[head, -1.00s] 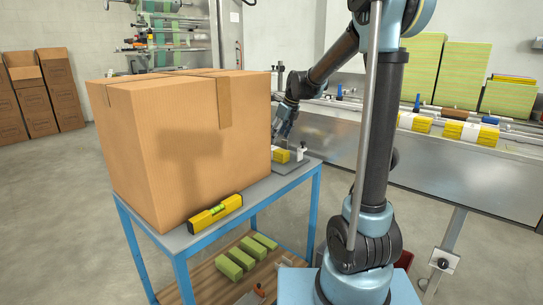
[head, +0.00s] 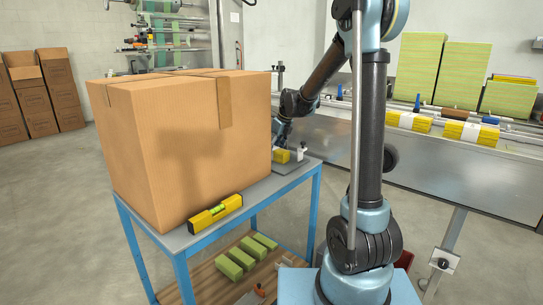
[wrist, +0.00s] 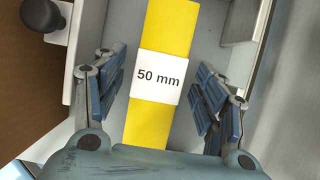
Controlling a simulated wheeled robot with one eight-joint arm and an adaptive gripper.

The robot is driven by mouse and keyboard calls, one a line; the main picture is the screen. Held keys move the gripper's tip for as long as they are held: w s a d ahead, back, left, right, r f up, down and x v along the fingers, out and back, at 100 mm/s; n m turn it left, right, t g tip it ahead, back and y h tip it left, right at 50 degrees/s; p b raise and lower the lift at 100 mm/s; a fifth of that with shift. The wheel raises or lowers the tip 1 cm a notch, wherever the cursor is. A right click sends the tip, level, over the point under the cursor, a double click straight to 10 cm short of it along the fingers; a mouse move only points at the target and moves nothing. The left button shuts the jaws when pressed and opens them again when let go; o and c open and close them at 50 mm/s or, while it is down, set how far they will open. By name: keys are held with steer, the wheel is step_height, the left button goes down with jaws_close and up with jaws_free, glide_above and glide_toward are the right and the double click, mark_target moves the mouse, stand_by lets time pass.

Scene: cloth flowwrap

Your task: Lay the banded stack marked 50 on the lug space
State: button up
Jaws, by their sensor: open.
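The yellow stack (wrist: 169,25) has a white band (wrist: 158,78) reading "50 mm". In the wrist view it lies lengthwise in a grey tray (wrist: 218,62). My gripper (wrist: 157,92) is open, with one pair of blue-grey pads on each side of the stack and gaps between. More white-banded yellow stacks (head: 408,122) lie along the conveyor (head: 455,165) at right. I cannot tell which place there is the lug space.
A big carton (head: 185,150) fills much of the blue-framed bench (head: 245,213), left of the tray. A yellow spirit level (head: 215,213) lies at its front edge. Green blocks (head: 245,255) sit on the lower shelf. Floor is open at left.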

steer(key=c, duration=1.1)
steer(key=shift+r, duration=0.1)
